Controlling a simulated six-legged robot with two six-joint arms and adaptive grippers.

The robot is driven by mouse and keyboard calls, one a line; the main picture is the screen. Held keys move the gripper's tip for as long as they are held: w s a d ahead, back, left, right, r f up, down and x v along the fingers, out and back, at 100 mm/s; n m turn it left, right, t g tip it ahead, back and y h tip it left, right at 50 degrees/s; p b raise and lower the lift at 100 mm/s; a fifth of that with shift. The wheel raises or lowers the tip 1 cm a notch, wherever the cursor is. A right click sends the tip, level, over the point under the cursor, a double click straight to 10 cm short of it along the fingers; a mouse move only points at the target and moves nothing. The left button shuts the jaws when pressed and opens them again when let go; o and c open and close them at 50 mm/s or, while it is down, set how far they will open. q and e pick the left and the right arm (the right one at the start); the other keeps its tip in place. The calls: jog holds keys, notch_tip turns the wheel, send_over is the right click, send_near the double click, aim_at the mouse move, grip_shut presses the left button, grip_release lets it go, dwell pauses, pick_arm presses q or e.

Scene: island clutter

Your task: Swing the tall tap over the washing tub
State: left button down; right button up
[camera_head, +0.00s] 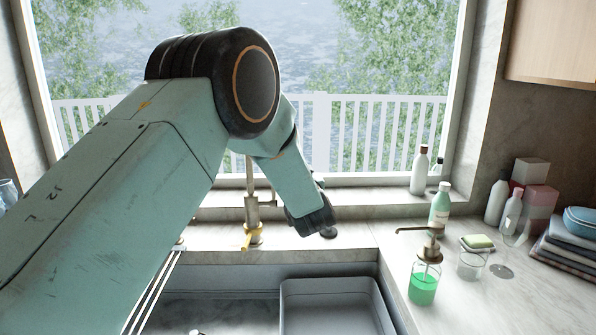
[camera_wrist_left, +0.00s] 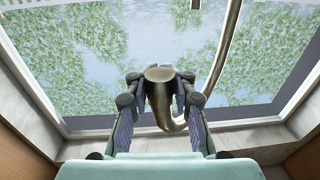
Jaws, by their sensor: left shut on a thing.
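The tall tap (camera_head: 252,208) stands behind the sink, with a brass-coloured lever near its base. Its upper part is hidden behind my left arm in the head view. In the left wrist view the tap's curved metal pipe (camera_wrist_left: 219,55) bends round to a spout with a round end. My left gripper (camera_wrist_left: 160,92) is shut on that spout, one finger on each side. In the head view my left arm hides the grip itself. A grey washing tub (camera_head: 328,283) sits in the right part of the sink, to the right of the tap's base. My right gripper is not in view.
A dispenser with green liquid (camera_head: 423,288), a glass (camera_head: 471,265), green soap (camera_head: 478,241) and several bottles stand on the right counter. Folded cloths (camera_head: 567,248) lie at the far right. A window with a sill (camera_head: 350,195) is behind the tap.

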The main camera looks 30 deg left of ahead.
pick_arm(q)
jog(key=shift+w+d+f, duration=0.2)
jog(key=shift+d, duration=0.1)
jog(key=shift+s, duration=0.2)
jog(key=c, duration=1.6)
grip_release()
jog(key=shift+s+r, duration=0.1)
jog(key=shift+r, duration=0.05)
jog(key=o, duration=0.3)
jog(key=shift+d+r, duration=0.15)
jog(key=shift+d, duration=0.1)
jog(key=shift+o, duration=0.9)
jog(key=shift+w, duration=0.2)
jog(key=shift+s+a, duration=0.2)
jog(key=shift+a, duration=0.1)
jog(key=v, duration=1.1)
jog(key=shift+s+d, duration=0.25)
jog(key=shift+d, duration=0.1)
jog(key=shift+s+a, duration=0.1)
jog(key=shift+a, duration=0.05)
